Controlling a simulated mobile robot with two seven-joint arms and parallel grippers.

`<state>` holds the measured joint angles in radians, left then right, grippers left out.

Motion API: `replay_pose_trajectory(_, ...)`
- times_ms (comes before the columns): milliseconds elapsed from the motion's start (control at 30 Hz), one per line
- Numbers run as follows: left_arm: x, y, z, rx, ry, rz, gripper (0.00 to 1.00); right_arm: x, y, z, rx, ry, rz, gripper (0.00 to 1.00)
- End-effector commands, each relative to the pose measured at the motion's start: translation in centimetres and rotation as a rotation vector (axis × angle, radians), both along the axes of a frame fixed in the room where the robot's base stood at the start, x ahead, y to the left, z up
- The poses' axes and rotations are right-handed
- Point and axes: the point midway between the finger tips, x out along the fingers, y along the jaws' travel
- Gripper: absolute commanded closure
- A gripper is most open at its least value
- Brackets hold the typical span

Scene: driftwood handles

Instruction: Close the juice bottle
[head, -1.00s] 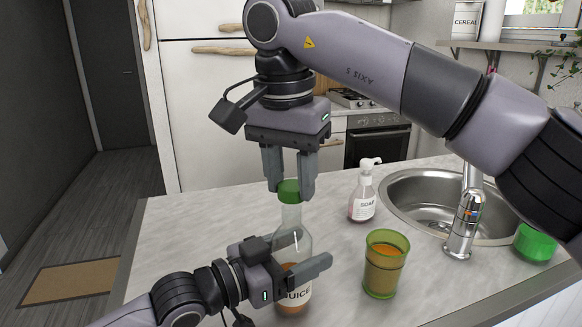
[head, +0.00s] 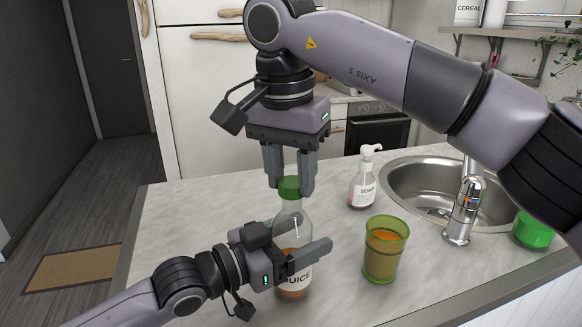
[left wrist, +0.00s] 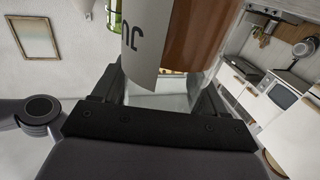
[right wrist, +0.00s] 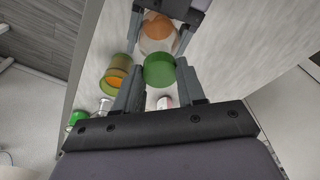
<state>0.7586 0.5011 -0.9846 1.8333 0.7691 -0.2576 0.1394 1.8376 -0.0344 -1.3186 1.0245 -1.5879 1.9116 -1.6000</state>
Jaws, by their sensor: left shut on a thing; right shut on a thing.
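The juice bottle (head: 292,226) is clear, with orange juice low inside and a white label. It stands upright on the counter. My left gripper (head: 306,262) is shut around its body; the label and juice fill the left wrist view (left wrist: 196,32). My right gripper (head: 289,186) points down and is shut on the green cap (head: 289,188). The cap is at the top of the bottle neck, in line with it. I cannot tell whether it is seated or threaded. In the right wrist view the cap (right wrist: 159,70) is between the fingers, with the bottle beyond it.
A green glass (head: 384,252) of orange drink stands right of the bottle. A soap bottle (head: 364,182) stands behind, beside the sink (head: 415,190) and its faucet (head: 464,210). A green bowl-like item (head: 532,232) is at the right. The counter's left part (head: 190,220) is clear.

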Motion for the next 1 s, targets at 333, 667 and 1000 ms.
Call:
replay_pose_trajectory(333,0.0,0.0,0.0,-0.001,0.001,0.0,0.82,0.0,0.0,0.0,0.0,0.0,0.0,0.93)
replay_pose_trajectory(667,0.0,0.0,0.0,0.0,0.0,0.0,0.82,0.0,0.0,-0.6,-0.001,0.0,0.0,0.93)
replay_pose_trajectory(1000,0.0,0.0,0.0,0.0,0.0,0.0,0.82,0.0,0.0,-1.1,0.0,0.0,-0.004,0.93)
